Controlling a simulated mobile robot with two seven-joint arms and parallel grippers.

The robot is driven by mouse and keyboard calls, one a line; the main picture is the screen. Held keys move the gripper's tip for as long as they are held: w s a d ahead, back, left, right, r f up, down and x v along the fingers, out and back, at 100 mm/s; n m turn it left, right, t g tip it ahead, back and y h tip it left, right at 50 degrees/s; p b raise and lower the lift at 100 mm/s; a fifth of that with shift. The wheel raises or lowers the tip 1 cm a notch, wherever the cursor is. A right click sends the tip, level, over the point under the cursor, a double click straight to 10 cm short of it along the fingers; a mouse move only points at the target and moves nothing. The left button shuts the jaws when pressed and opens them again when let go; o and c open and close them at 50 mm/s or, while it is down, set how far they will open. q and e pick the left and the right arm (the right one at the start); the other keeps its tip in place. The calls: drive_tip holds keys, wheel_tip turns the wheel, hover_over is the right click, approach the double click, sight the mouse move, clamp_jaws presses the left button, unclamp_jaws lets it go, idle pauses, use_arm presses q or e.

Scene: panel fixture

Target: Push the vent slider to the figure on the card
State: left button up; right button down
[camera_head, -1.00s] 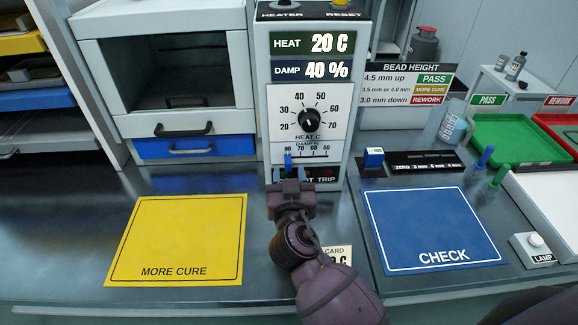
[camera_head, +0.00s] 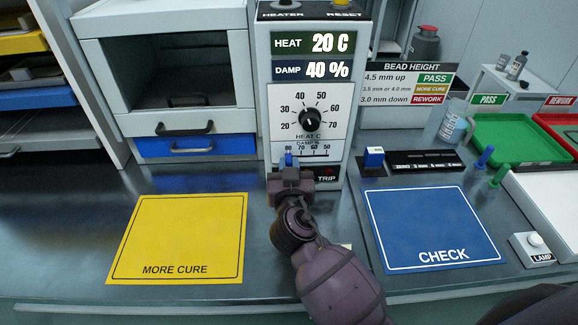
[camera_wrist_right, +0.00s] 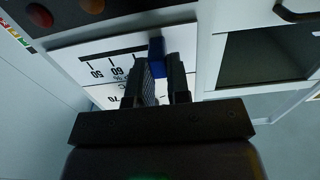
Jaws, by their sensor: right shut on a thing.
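The blue vent slider (camera_head: 288,160) sits at the left end of the DAMP % scale (camera_head: 312,150), low on the white panel (camera_head: 262,110). My right gripper (camera_head: 290,174) is in front of it, shut on it. The right wrist view shows the blue slider knob (camera_wrist_right: 157,57) between the two dark fingers (camera_wrist_right: 161,82). The scale's 80 and 70 marks lie near the slider. The DAMP display (camera_head: 312,69) reads 40 %, and the HEAT display (camera_head: 312,43) reads 20 C. The card (camera_head: 346,246) is almost wholly hidden behind my right arm, its figure unreadable. My left gripper is not in view.
The heat dial (camera_head: 310,119) is just above the scale, with a TRIP label (camera_head: 327,178) below. A yellow MORE CURE mat (camera_head: 178,238) lies left of my arm, a blue CHECK mat (camera_head: 430,228) right. A blue-topped block (camera_head: 374,155) stands right of the panel.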

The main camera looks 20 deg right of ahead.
drive_tip(key=shift+d, duration=0.1)
drive_tip(key=shift+s+d, duration=0.25)
drive_tip(key=shift+d, duration=0.45)
drive_tip(key=shift+s+d, duration=0.2)
drive_tip(key=shift+d, duration=0.5)
drive_tip(key=c, duration=1.1)
unclamp_jaws()
drive_tip(key=shift+a, duration=0.1)
